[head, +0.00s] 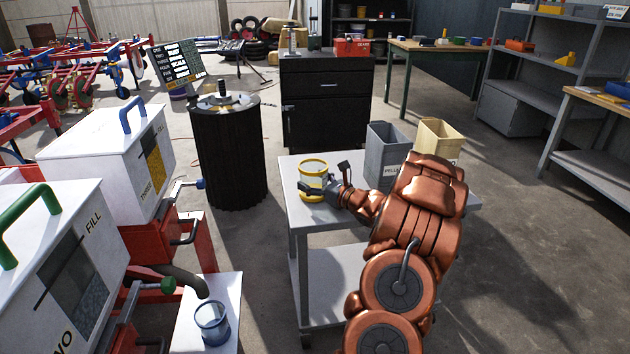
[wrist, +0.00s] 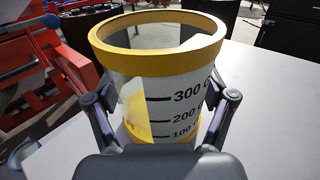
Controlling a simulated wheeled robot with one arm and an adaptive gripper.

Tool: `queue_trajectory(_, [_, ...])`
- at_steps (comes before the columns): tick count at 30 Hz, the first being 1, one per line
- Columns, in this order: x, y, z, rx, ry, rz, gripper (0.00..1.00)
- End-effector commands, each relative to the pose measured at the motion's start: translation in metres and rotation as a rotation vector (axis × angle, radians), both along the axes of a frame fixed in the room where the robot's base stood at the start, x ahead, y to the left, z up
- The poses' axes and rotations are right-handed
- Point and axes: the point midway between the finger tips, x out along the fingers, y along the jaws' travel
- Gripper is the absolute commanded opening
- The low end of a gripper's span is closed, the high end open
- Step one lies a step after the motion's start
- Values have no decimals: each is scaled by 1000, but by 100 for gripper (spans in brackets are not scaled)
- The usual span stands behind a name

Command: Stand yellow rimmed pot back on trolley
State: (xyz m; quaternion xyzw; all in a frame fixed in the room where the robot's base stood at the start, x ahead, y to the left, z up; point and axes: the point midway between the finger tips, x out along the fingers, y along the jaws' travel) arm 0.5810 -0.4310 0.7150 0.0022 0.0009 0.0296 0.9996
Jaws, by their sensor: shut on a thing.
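The yellow rimmed pot (head: 313,176) is a clear cylinder with a yellow rim, a yellow base band and black volume marks. It is upright at the left end of the grey trolley (head: 300,213). In the wrist view the pot (wrist: 160,90) fills the middle, with a finger of my gripper (wrist: 160,110) against each side. My gripper (head: 318,190) is shut on the pot in the head view, reaching in from the right. The pot's bottom is hidden behind the gripper, so I cannot tell whether it touches the trolley top.
A grey bin (head: 385,158) and a tan bin (head: 440,142) stand on the trolley to the right. A blue rimmed pot (head: 212,322) sits on a white stand under a hopper spout at lower left. A black ribbed drum (head: 230,150) stands behind left.

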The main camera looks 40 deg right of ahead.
Motion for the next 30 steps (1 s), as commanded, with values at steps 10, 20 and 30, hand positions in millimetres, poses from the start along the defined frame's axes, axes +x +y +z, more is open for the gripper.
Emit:
queue_trajectory(10, [0, 0, -4, 0, -1, -1, 35])
queue_trajectory(20, [0, 0, -3, 0, 0, 0, 100])
queue_trajectory(30, [0, 0, -1, 1, 0, 0, 100])
